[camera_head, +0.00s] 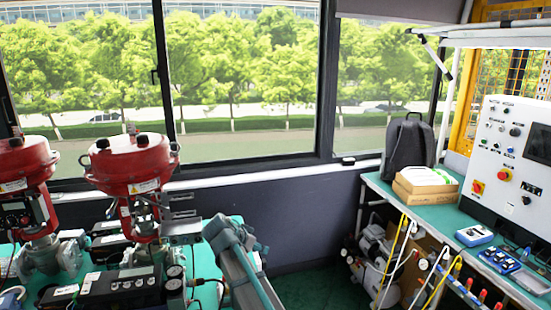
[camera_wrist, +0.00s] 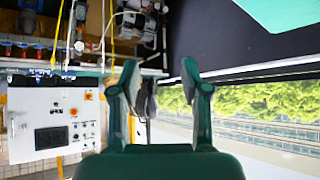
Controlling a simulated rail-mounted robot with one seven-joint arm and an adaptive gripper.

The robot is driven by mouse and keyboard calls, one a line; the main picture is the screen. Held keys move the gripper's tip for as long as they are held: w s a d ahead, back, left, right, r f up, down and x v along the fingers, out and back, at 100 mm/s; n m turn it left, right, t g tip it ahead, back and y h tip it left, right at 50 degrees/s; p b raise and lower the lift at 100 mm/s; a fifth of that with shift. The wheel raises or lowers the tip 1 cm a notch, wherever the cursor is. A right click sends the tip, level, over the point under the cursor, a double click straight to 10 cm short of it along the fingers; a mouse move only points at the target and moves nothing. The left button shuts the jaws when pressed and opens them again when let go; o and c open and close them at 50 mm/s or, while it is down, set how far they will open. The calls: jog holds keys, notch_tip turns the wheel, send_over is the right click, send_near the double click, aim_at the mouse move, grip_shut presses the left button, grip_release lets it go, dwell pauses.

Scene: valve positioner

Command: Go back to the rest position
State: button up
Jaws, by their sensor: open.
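My gripper (camera_wrist: 160,74) is open in the wrist view. Its two green fingers stand apart, and I see no object held between them. In the head view, my grey and teal arm (camera_head: 246,262) reaches up from the bottom middle, beside the valve equipment; I cannot make out the fingertips there. A red valve actuator (camera_head: 135,172) stands left of my arm, and another red actuator (camera_head: 24,165) is at the left edge. A black positioner (camera_head: 120,288) with round gauges sits in front, close to the left of my arm.
At right, a green-topped bench (camera_head: 420,205) carries a black backpack (camera_head: 409,143), cardboard boxes (camera_head: 425,182), blue instruments (camera_head: 474,236) and a white control panel (camera_head: 507,170). Hoses hang along its front. Windows line the back wall. Green floor (camera_head: 305,288) is clear between my arm and the bench.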

jog(key=s+d+f+n+g+y, duration=0.2)
jog(key=s+d+f+n+g, duration=0.1)
jog(key=s+d+f, duration=0.85)
jog(key=s+d+f+n+g+y, duration=0.25)
jog(key=s+d+f, duration=0.6)
jog(key=f, duration=0.65)
jog(key=s+d+f+g, duration=0.1)
jog(key=s+f+g, duration=0.1)
jog(key=s+f, duration=0.5)
jog(key=s+d+f+n+g, duration=0.1)
jog(key=s+f+g, duration=0.2)
jog(key=s+f, duration=0.5)
jog(key=s+d+f+n+g, duration=0.1)
jog(key=s+f+g, duration=0.2)
jog(key=s, duration=1.8)
notch_tip(320, 180, down, 5)
jog(key=shift+s+d+r+y, duration=0.15)
jog(key=shift+s+r+y, duration=0.05)
jog(key=shift+s+y, duration=0.25)
jog(key=shift+w+g, duration=0.1)
jog(key=shift+g, duration=0.15)
jog(key=shift+c, duration=0.3)
